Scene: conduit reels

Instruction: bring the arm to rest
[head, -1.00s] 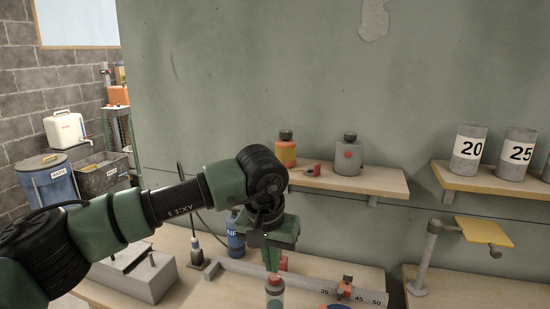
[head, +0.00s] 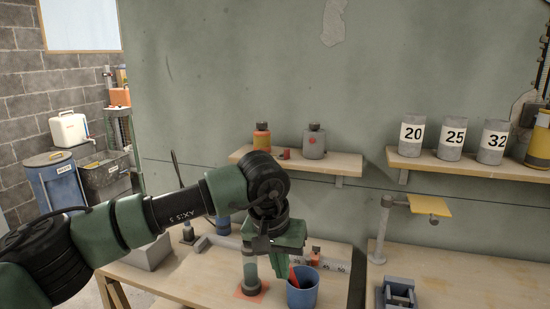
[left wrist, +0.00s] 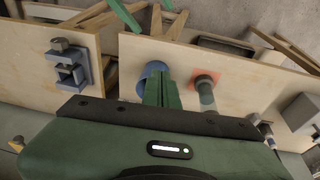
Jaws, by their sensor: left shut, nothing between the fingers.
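My left arm comes in from the left in the head view, bent at the elbow. Its green gripper (head: 277,250) hangs down over the workbench, just above and behind a blue cup (head: 302,292) that has something red in it. In the left wrist view the two green fingers (left wrist: 160,78) lie together with nothing between them. They cover part of the blue cup (left wrist: 150,69) there. My right gripper is in neither view.
A grey-green bottle (head: 250,276) stands on an orange patch left of the cup. A measuring rail, a small vise (head: 398,293) and a yellow-plate stand (head: 430,206) are nearby. Wall shelves (head: 465,166) hold numbered cans. Bare bench top lies right of the vise.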

